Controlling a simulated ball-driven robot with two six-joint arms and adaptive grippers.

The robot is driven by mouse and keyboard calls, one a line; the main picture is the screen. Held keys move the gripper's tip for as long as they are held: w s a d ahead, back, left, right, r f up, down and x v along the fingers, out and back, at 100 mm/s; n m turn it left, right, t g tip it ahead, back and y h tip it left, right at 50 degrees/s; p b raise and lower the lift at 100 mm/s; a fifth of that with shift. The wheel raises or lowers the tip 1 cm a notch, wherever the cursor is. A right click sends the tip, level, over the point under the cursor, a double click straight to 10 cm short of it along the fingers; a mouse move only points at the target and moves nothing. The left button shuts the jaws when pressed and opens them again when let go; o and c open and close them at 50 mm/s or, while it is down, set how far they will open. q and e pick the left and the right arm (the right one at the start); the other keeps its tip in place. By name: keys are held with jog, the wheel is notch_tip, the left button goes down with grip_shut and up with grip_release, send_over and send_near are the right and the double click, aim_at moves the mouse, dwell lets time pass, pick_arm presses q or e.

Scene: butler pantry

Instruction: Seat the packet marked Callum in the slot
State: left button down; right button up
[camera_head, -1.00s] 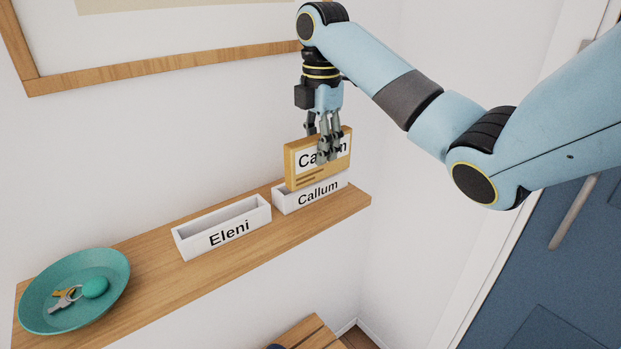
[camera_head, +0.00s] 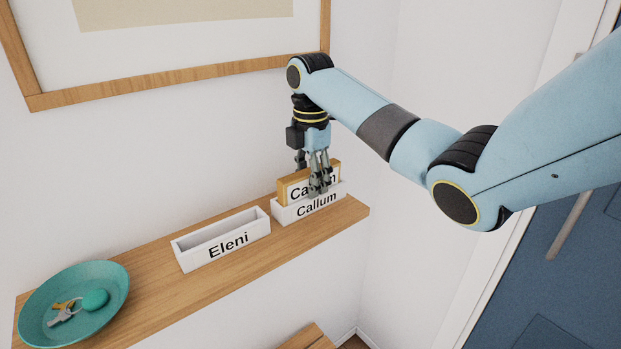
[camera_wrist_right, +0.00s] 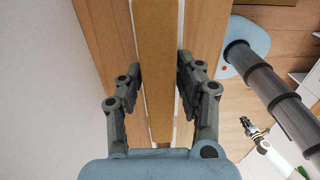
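The tan packet with a white label (camera_head: 299,192) stands upright in the white holder marked Callum (camera_head: 287,215), its lower part hidden inside the holder. Its label reads "Ca", then fingers hide the middle letters. My right gripper (camera_head: 312,181) straddles the packet from above, with fingers in front of it and one behind. In the right wrist view the packet's top edge (camera_wrist_right: 160,100) runs between the fingers, which look spread with gaps beside it. A second white holder marked Eleni (camera_head: 190,258) is empty.
The holders stand on a wooden wall shelf (camera_head: 145,298). A teal bowl (camera_head: 35,312) with keys (camera_head: 64,311) and a teal fob sits at the left end. A wood-framed picture (camera_head: 170,72) hangs above. A blue door (camera_head: 560,270) is at right.

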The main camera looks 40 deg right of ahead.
jog(key=shift+o, duration=0.7)
notch_tip(320, 180, up, 5)
jog(key=shift+r+b, duration=0.1)
jog(key=shift+b, duration=0.45)
notch_tip(320, 180, up, 7)
jog(key=p, duration=0.6)
